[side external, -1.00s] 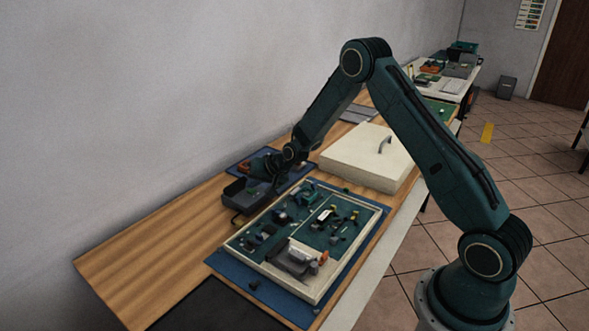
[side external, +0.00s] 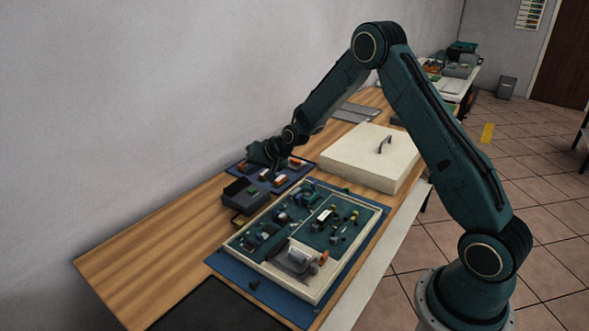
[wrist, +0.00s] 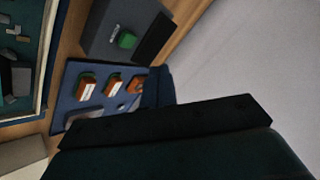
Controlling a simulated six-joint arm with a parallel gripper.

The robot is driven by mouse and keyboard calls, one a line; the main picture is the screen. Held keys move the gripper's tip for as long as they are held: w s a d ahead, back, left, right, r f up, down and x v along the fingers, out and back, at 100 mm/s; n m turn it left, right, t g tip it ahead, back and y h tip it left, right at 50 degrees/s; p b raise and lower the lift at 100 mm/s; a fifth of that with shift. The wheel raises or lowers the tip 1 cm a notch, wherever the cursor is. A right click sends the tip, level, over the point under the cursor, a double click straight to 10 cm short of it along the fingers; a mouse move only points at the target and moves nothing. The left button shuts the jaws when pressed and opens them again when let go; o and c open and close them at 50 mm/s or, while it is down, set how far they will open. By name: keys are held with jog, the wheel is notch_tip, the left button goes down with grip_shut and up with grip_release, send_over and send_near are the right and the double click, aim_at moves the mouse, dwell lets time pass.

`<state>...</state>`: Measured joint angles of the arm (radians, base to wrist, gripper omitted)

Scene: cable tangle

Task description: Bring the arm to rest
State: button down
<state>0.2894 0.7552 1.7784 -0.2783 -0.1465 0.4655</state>
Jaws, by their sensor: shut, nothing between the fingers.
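My gripper (side external: 268,172) is small in the side external view. It is above the blue mat (side external: 294,180) near the wall, just behind a dark grey box (side external: 243,195). It is shut with nothing in it. Its fingertips are hard to make out against the dark things below. In the wrist view the lower part is filled by dark parts of my own arm, and the fingertips do not show.
Orange blocks with white labels (wrist: 87,87) lie on the blue mat. The dark grey box has a green button (wrist: 126,40). A framed circuit board (side external: 318,235) lies in front. A cream lid with a handle (side external: 368,160) lies to the right. Bare wood (side external: 150,250) is at left.

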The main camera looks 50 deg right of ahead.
jog(key=shift+r, duration=0.65)
jog(key=s+a+r+n+g, duration=0.15)
jog(key=s+a+r, duration=0.25)
jog(key=s+r, duration=0.5)
jog(key=s+a+r+n, duration=0.3)
jog(key=s+a+r, duration=0.1)
jog(key=s+r, duration=0.45)
jog(key=s+a+r+n+g, duration=0.1)
jog(key=s, duration=1.1)
jog(key=s+a+r+n+g+h, duration=0.1)
jog(key=s+n, duration=0.1)
jog(key=s, duration=1.1)
jog(key=shift+a+r, duration=0.25)
jog(key=shift+r, duration=0.1)
jog(key=shift+w, duration=0.1)
